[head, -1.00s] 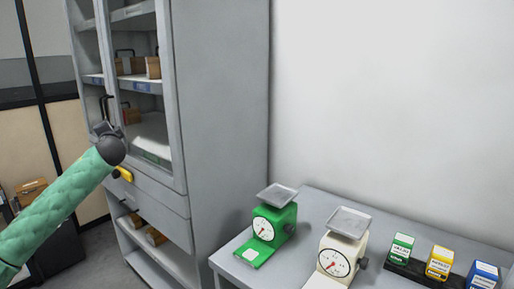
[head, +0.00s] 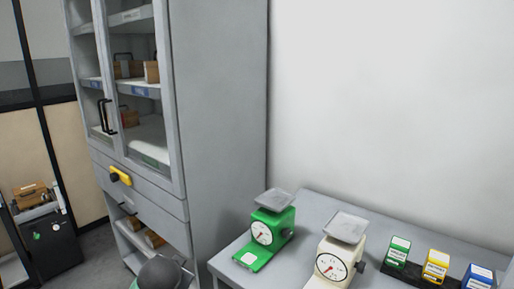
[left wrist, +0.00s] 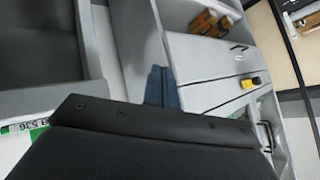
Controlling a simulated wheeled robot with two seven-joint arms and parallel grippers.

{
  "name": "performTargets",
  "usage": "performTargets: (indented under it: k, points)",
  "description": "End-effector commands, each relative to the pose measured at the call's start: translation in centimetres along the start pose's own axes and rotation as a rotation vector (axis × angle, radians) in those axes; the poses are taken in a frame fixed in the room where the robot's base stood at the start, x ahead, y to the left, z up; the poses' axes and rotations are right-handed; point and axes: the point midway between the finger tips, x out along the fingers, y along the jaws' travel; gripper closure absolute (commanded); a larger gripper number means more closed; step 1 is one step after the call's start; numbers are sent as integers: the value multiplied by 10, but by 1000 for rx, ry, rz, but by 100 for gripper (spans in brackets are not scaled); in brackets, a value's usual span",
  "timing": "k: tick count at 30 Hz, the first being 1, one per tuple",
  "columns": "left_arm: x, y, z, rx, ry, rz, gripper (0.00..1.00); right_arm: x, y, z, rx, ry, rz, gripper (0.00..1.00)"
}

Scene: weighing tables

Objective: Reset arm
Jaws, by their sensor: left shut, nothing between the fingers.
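My left arm shows in the head view only as a dark rounded joint at the bottom edge, in front of the cabinet's lower shelves. In the left wrist view, the blue fingers of my left gripper (left wrist: 160,76) stick out past its black body. They are shut with nothing between them, and point toward the grey cabinet (head: 222,120). My right gripper is in neither view.
A grey table (head: 312,205) at lower right holds a green scale (head: 266,234), a cream scale (head: 334,262) and green, yellow and blue boxes (head: 436,265) on a black strip. A dark bin (head: 50,245) stands left.

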Motion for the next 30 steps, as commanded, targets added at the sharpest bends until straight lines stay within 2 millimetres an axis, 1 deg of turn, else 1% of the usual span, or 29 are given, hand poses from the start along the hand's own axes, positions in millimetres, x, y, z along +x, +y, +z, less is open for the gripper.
performTargets:
  k: [1, 6, 8, 9, 14, 23, 27, 30]
  points:
    - [-6, 16, 13, -18, -9, 33, 100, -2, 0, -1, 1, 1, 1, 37]
    - [-21, 58, 54, -74, -44, 122, 100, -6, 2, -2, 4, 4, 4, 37]
    - [-27, 71, 68, -94, -60, 149, 100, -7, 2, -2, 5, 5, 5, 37]
    - [-31, 80, 78, -108, -72, 166, 100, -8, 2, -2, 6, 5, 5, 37]
    - [-44, 113, 120, -163, -133, 227, 100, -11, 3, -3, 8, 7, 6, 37]
    - [-65, 177, 208, -256, -299, 331, 100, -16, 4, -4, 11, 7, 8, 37]
    - [-81, 209, 250, -289, -383, 377, 100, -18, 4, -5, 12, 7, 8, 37]
    - [-93, 228, 277, -304, -438, 405, 100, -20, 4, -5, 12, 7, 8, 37]
